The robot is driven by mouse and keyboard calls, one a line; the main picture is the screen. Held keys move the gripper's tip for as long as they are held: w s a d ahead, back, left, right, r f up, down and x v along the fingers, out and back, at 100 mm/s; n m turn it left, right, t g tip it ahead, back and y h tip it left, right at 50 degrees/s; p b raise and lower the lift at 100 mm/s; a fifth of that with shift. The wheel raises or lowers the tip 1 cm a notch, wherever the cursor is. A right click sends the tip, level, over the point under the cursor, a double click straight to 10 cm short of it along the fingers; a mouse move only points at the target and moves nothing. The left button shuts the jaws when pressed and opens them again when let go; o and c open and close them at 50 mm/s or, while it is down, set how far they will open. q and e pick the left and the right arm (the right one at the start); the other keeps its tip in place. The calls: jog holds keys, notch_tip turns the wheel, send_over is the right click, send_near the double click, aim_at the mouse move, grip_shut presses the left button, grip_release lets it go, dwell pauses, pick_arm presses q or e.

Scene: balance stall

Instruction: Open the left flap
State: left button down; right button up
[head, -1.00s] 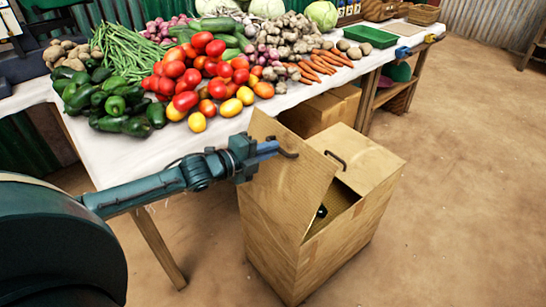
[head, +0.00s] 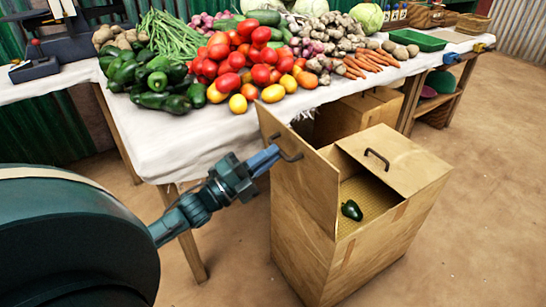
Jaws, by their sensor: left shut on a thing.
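My left gripper (head: 276,155) is shut on that handle. The right flap (head: 398,158) lies closed, with its own dark handle (head: 377,158) on top. My right gripper is not in view.
The table (head: 190,142) with a white cloth stands behind the box, piled with tomatoes (head: 240,60), peppers, beans and carrots. Another cardboard-coloured box (head: 355,112) stands under it. The floor (head: 490,190) at the right is clear.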

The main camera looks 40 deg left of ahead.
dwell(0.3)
pick_arm(q)
jog(key=c, duration=1.5)
grip_release()
jog(key=p+v, duration=0.1)
jog(key=v, duration=1.2)
jog(key=shift+s+p, duration=0.1)
jog(key=shift+p, duration=0.2)
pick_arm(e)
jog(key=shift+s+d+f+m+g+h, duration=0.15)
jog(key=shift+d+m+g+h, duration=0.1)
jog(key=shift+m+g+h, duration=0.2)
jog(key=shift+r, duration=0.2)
